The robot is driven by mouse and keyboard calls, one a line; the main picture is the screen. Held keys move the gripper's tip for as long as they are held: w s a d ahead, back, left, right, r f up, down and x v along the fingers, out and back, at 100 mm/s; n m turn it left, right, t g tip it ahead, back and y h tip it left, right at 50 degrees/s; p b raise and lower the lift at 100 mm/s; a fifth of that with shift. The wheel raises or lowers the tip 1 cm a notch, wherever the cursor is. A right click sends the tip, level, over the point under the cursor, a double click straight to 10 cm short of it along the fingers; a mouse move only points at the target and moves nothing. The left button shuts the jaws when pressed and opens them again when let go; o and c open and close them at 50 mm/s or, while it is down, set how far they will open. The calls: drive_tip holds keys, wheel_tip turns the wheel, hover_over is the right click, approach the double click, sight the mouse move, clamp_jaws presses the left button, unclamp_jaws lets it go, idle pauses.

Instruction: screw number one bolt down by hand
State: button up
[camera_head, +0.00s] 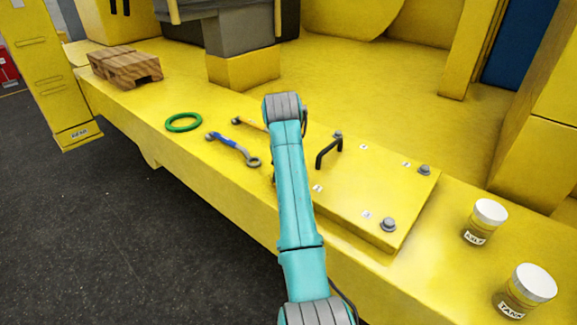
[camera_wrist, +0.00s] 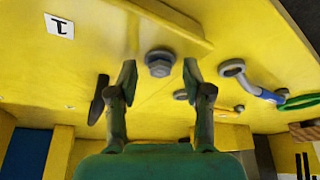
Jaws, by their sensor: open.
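In the wrist view, a grey hex bolt (camera_wrist: 159,62) with a round flange sits near the edge of the yellow cover plate. A white label (camera_wrist: 59,25) with a 1-like mark, upside down, is on the plate beside it. My gripper (camera_wrist: 159,70) is open and empty, with one finger on each side of the bolt in the picture; I cannot tell whether they touch it. In the head view the cover plate (camera_head: 345,205) shows bolts at the front right (camera_head: 388,224) and far right (camera_head: 424,170). My arm hides the gripper and this bolt there.
Two white-lidded jars (camera_head: 489,214), (camera_head: 530,285) stand at the right.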

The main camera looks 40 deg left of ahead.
drive_tip(key=v, duration=1.1)
drive_tip(key=shift+s+r, duration=0.2)
drive_tip(key=shift+r, duration=0.15)
drive_tip(key=shift+d, duration=0.1)
drive_tip(key=shift+s, duration=0.1)
